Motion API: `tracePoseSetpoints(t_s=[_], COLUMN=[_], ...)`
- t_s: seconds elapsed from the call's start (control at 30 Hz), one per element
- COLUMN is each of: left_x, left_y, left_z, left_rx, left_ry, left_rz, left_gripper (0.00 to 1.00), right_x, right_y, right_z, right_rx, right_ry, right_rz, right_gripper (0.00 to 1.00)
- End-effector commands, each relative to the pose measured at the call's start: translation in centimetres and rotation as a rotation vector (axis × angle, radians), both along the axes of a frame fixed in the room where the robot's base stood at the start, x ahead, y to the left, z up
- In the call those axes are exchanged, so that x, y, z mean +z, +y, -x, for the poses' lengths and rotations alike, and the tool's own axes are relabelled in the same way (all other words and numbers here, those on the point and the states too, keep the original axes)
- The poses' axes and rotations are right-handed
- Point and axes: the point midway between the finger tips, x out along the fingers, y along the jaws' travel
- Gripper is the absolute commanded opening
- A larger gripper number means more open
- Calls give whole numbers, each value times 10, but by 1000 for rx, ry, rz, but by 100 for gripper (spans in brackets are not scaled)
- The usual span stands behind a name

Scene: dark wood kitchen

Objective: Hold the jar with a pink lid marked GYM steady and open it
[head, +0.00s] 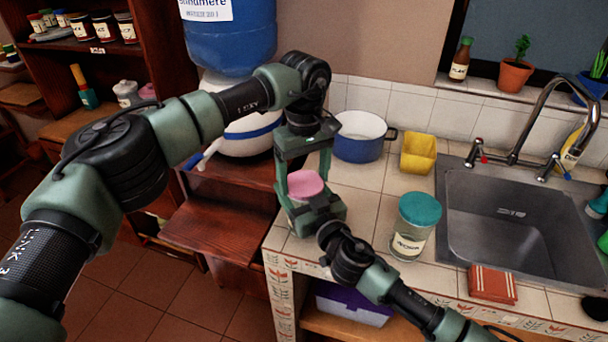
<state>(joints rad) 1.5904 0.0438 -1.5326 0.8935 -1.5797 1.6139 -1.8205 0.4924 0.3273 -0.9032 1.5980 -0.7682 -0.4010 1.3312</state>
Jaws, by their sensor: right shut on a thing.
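The jar with a pink lid (305,184) stands upright near the left edge of the tiled counter. Its label is hidden, so I cannot read GYM. My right gripper (312,217) comes in from the lower right and is shut on the jar's body, below the lid. My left gripper (304,178) points down from above, its fingers spread to either side of the pink lid. It looks open.
A teal-lidded jar (411,226) stands right of the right gripper. A blue pot (361,137) and yellow container (418,154) stand behind. A sink (515,225) is at right.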

Motion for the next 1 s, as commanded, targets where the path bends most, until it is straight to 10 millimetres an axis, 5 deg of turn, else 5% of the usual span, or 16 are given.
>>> tracePoseSetpoints(t_s=[0.03, 0.1, 0.13, 0.27, 0.7, 1.0], left_x=[0, 0, 0, 0, 1, 2], left_y=[0, 0, 0, 0, 0, 0], left_z=[0, 0, 0, 0, 0, -1], left_rx=[0, 0, 1, 58, 801, 871], left_ry=[0, 0, 0, 0, -1, -1], left_rz=[0, 0, 0, 1, 1, 2], left_gripper=[49, 30, 29, 29, 29, 29], right_x=[-1, -1, -1, -1, -1, -1], right_y=[0, 0, 0, 0, 0, 0], right_z=[0, 0, 0, 0, 0, 0], right_rx=[0, 0, 0, 0, 0, 0], right_ry=[0, 0, 0, 0, 0, 0], right_rz=[1, 1, 1, 1, 2, 2], right_gripper=[0, 0, 0, 0, 0, 0])
